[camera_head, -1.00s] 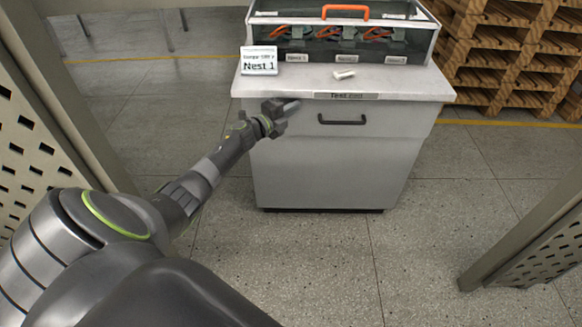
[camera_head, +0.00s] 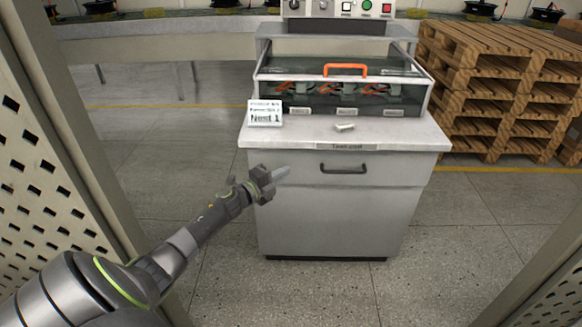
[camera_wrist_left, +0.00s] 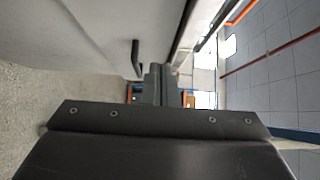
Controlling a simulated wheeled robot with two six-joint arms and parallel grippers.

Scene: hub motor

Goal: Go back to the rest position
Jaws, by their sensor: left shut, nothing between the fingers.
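My left gripper (camera_head: 281,173) reaches in from the lower left, in front of the upper left part of the test cell cabinet (camera_head: 330,215). Its fingers are shut with nothing between them. In the left wrist view the closed fingers (camera_wrist_left: 156,85) point away from the camera, with the cabinet front at the upper left. My right gripper is not in view.
On the cabinet top lie a small whitish cylinder (camera_head: 345,127) and a "Nest 1" card (camera_head: 265,113). Behind them is a clear-lidded box with an orange handle (camera_head: 345,70). Wooden pallets (camera_head: 500,90) stand right. Perforated panels (camera_head: 40,150) flank me. Floor (camera_head: 440,240) is open.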

